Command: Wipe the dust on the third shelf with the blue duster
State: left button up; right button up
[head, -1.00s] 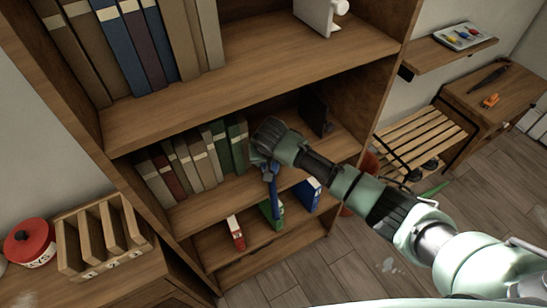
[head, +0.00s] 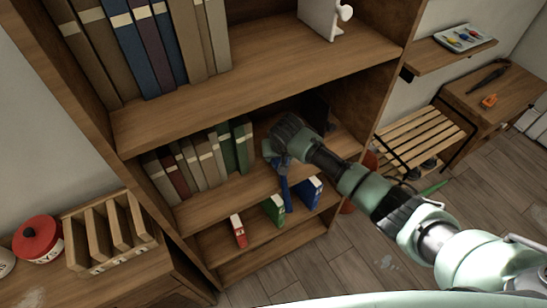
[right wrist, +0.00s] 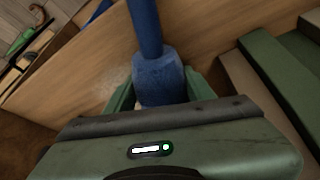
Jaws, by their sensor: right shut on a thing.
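The blue duster (head: 285,190) is held by my right gripper (head: 277,160) in front of the middle shelf (head: 222,203) of the wooden bookcase. In the right wrist view the duster (right wrist: 158,78) stands between the jaws, its blue shaft running up out of the picture. The gripper is shut on it. It is just right of the green books (head: 235,150). My forearm hides part of the shelf's right side. I cannot make out dust on this shelf. My left gripper is not in view.
Brown, red and green books fill the shelf's left part. A dark upright object (head: 318,105) stands at its back right. Red (head: 238,231), green (head: 273,210) and blue (head: 307,192) binders stand one level below. A slatted bench (head: 420,145) is to the right.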

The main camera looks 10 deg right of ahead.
jog(key=shift+w+d+f, duration=0.1)
jog(key=shift+w+d, duration=0.2)
jog(key=shift+d, duration=0.65)
jog(key=shift+w+d+f, duration=0.1)
jog(key=shift+w+d, duration=0.15)
jog(key=shift+d, duration=0.7)
jog(key=shift+w+d, duration=0.3)
jog(key=shift+d, duration=0.65)
